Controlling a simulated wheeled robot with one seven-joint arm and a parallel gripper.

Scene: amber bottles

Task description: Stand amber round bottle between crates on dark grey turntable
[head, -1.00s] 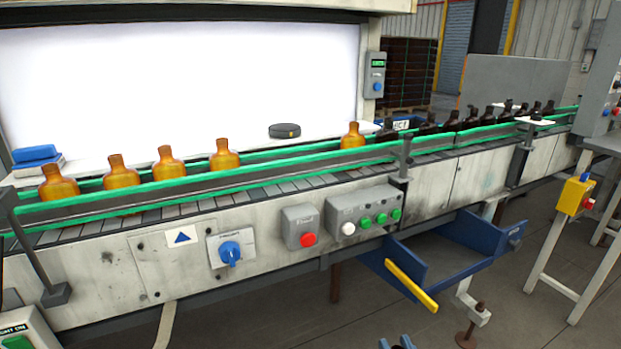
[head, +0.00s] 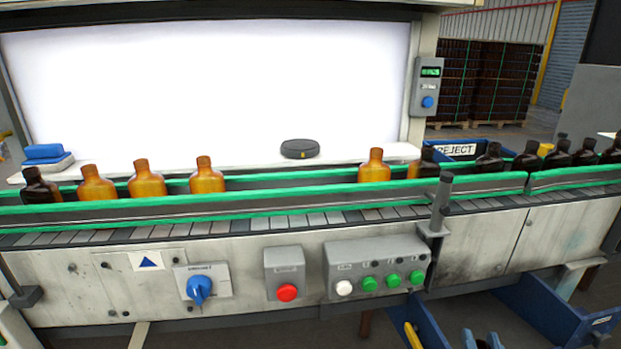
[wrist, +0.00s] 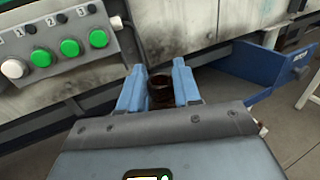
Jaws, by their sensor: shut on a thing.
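My gripper (wrist: 159,88) is shut on a dark amber round bottle (wrist: 161,92), which shows between its two blue fingers in the wrist view. Only the bottle's upper part shows; the rest is hidden behind my gripper's body. In the head view only the blue tips of my gripper (head: 482,341) show at the bottom edge, low in front of the conveyor. The dark grey turntable (head: 299,149), a low round disc, sits on the pale ledge behind the conveyor, before the bright panel. Its visible top is bare.
The conveyor (head: 250,223) with green rails lies between my gripper and the turntable. Several amber bottles (head: 374,166) and darker bottles (head: 531,155) stand along it. A blue reject bin (head: 463,150) is behind it; a blue tray (head: 551,312) juts out below right.

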